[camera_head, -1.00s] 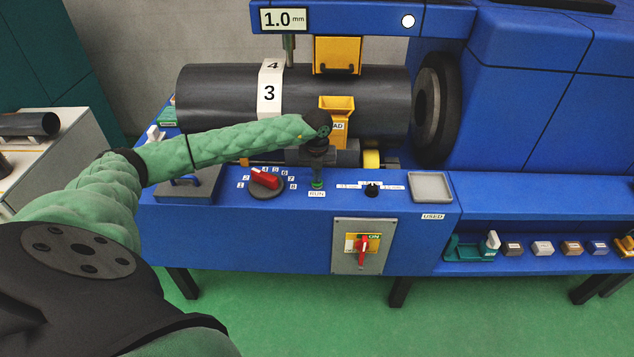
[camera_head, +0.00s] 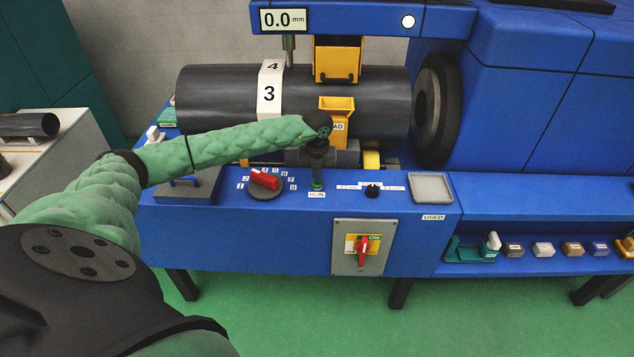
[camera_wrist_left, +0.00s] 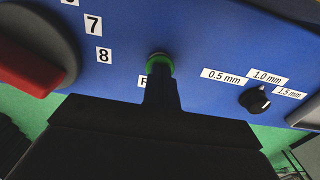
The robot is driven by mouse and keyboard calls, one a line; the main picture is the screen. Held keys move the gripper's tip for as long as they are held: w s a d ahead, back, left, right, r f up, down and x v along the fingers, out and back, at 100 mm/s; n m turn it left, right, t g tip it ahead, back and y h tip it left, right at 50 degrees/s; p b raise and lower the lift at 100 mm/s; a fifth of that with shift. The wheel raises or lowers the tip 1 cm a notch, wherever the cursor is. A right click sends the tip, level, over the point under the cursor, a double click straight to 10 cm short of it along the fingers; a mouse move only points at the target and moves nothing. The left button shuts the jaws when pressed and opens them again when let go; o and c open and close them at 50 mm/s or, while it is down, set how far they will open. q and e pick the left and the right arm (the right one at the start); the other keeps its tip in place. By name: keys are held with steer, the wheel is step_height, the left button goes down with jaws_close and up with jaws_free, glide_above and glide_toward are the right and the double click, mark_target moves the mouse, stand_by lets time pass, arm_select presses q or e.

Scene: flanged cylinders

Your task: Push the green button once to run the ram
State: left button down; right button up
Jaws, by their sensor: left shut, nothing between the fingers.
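The green button (camera_head: 317,187) sits above the RUN label on the front panel of the blue machine. My left gripper (camera_head: 317,179) is shut and empty, pointing down with its fingertips on or right over the button. In the left wrist view the closed fingertips (camera_wrist_left: 160,72) overlap the near part of the green button (camera_wrist_left: 160,60), whose far rim stays visible; exact contact is hard to see. The yellow ram block (camera_head: 337,62) stands above the dark cylinder (camera_head: 220,92). The display (camera_head: 285,19) reads 0.0 mm. My right gripper is not in view.
A red-handled numbered dial (camera_head: 265,180) stands left of the button and a small black mm selector (camera_head: 372,191) to its right. Farther right is a grey USED tray (camera_head: 431,187). A red ON switch (camera_head: 363,250) is below on the front face.

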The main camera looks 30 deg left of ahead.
arm_select(q)
steer(key=shift+r+p, duration=0.8)
steer(key=shift+r, duration=1.7)
